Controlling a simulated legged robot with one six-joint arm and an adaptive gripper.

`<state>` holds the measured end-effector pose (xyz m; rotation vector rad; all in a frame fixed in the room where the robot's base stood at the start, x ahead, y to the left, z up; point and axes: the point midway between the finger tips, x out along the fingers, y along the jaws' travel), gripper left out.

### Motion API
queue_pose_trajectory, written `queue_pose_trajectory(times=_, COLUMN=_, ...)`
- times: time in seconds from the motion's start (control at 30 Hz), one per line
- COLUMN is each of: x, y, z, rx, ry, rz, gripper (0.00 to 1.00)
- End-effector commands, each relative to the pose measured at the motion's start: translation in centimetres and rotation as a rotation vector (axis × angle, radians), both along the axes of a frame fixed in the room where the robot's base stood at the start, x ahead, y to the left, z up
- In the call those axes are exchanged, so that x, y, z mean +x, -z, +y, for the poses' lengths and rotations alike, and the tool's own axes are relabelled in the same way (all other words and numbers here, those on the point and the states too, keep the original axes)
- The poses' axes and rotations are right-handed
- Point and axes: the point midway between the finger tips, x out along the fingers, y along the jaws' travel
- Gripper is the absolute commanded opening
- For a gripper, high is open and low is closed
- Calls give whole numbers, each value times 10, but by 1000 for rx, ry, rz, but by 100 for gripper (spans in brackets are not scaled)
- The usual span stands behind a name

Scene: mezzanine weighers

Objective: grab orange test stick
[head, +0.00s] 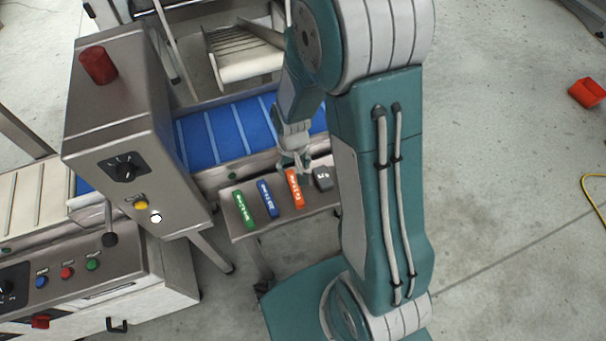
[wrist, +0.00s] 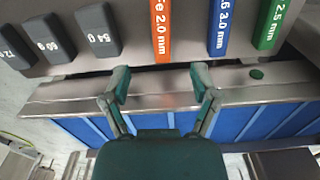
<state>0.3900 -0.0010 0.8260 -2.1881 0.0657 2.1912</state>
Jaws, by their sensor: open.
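The orange test stick (head: 295,189) lies on a small metal shelf (head: 240,236) in the head view, between the blue stick and a dark grey block. In the wrist view the orange test stick (wrist: 161,30) shows at the top centre, marked "2.0 mm", its far end cut off by the frame. My gripper (head: 298,170) is just above the upper end of the orange stick in the head view. In the wrist view my gripper (wrist: 160,85) is open and empty, its two fingers spread apart, with the stick ahead of the gap between them.
A blue stick (head: 268,199) and a green stick (head: 243,210) lie to the left. Dark weights (wrist: 97,30) stand beside the orange stick. A blue conveyor (head: 215,135) runs behind the shelf. A steel control box (head: 130,140) stands at left. A red bin (head: 587,92) lies far right.

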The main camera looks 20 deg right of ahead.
Motion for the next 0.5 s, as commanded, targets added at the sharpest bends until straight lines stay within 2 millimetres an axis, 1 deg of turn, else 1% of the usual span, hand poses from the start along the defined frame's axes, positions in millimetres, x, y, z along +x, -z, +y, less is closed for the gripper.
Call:
queue_pose_trajectory(times=0.23, x=0, y=38, z=-5, rx=6, ry=-1, rz=5, gripper=77)
queue_pose_trajectory(times=0.3, x=0, y=45, z=-7, rx=8, ry=-1, rz=4, gripper=77)
queue_pose_trajectory(times=0.5, x=0, y=58, z=-9, rx=10, ry=0, rz=2, gripper=77)
